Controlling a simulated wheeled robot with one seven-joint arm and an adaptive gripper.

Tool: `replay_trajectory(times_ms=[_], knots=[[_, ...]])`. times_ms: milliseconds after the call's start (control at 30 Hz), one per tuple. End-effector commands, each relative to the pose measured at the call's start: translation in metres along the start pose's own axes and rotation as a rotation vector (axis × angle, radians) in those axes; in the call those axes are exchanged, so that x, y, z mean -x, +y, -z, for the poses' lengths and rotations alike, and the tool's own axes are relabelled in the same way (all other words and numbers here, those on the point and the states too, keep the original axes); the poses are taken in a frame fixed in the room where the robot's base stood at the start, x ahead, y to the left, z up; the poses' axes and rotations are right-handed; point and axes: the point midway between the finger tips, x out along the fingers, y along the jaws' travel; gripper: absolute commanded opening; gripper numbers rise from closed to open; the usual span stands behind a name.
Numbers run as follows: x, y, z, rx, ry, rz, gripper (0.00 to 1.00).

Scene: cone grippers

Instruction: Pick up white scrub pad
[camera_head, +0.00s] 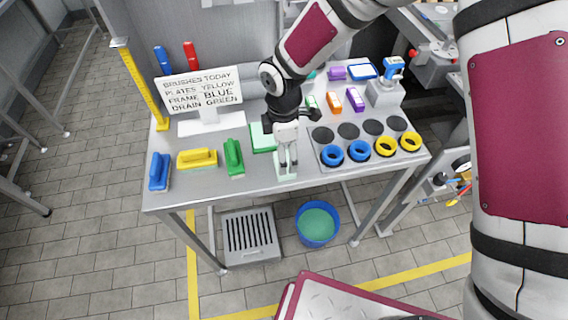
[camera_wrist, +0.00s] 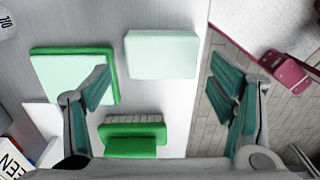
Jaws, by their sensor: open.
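The white scrub pad (camera_wrist: 162,54), pale with a slight green tint, lies flat near the table's front edge in the wrist view. In the head view only part of it (camera_head: 286,179) shows under my gripper (camera_head: 287,163). In the wrist view my gripper (camera_wrist: 163,78) is open and empty, with one finger on each side of the pad's position. I cannot tell the exact height of the fingertips above the pad.
A green pad with a paler top (camera_wrist: 70,75) and a green brush (camera_wrist: 132,135) lie close by. Yellow (camera_head: 197,158) and blue (camera_head: 159,171) brushes stand further left. A sign (camera_head: 203,90) stands behind. A grey holder with blue and yellow rings (camera_head: 360,151) is on the right.

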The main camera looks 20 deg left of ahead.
Motion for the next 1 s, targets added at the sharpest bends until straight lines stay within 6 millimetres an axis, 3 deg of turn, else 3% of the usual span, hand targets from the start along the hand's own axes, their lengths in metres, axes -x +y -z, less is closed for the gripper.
replay_trajectory(times_ms=[300,633,767,1000], knots=[[-0.039,-0.004,-0.002,0.000,-0.001,0.003,0.77],[-0.046,-0.002,-0.003,0.000,-0.001,0.000,0.77],[-0.045,-0.002,-0.003,0.000,-0.001,0.000,0.51],[-0.045,-0.002,-0.003,0.000,-0.001,0.000,0.48]])
